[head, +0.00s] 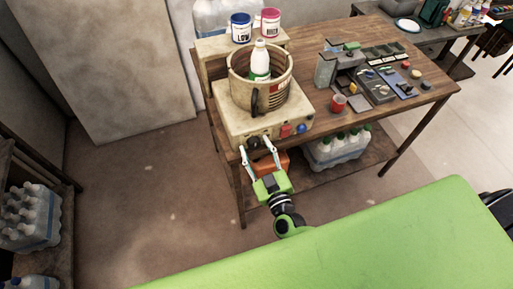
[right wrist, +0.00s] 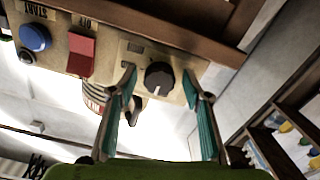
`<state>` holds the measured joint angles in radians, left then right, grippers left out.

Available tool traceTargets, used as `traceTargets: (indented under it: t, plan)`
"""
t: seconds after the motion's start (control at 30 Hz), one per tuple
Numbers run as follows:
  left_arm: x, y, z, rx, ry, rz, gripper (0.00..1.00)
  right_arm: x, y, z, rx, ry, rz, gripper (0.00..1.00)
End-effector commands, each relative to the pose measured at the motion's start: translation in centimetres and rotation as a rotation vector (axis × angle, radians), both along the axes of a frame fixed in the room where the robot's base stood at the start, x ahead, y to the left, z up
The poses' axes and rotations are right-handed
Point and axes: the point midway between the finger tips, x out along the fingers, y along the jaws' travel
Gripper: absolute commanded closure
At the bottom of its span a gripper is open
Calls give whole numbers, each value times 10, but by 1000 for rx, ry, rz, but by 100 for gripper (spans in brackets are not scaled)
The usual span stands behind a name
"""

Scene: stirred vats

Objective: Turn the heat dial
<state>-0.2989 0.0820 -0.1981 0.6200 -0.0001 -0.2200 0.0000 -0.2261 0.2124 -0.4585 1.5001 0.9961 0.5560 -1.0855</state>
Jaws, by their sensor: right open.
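The heat dial is a round black knob (right wrist: 159,76) with a light pointer mark, on the front of the cream vat base (head: 232,120). In the head view the dial (head: 253,143) sits at the left of that front face. My right gripper (head: 256,147) is open, its fingers pointing at the dial. In the right wrist view the dial lies between the fingertips (right wrist: 158,73), with a gap on each side. I cannot tell whether the tips reach past its face. My left gripper is not in view.
A red OFF button (right wrist: 81,54) and a blue START button (right wrist: 35,37) are beside the dial on the same panel. A vat (head: 284,98) with a white bottle (head: 260,57) stands on the base. The wooden table edge (right wrist: 190,32) runs close by.

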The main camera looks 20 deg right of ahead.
Motion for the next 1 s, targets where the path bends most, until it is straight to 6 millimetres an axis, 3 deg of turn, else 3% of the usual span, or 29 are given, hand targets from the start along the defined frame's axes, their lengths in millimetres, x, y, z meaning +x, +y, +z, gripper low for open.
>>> traceTargets:
  t: [0.07,0.23,0.67,1.0]
  plan:
    - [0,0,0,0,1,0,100,0,0,0,0,0,0,55]
    - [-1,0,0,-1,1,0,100,0,0,0,0,0,0,94]
    - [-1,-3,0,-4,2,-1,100,0,0,0,59,2,-1,94]
    - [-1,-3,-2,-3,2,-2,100,0,1,-1,309,11,-2,93]
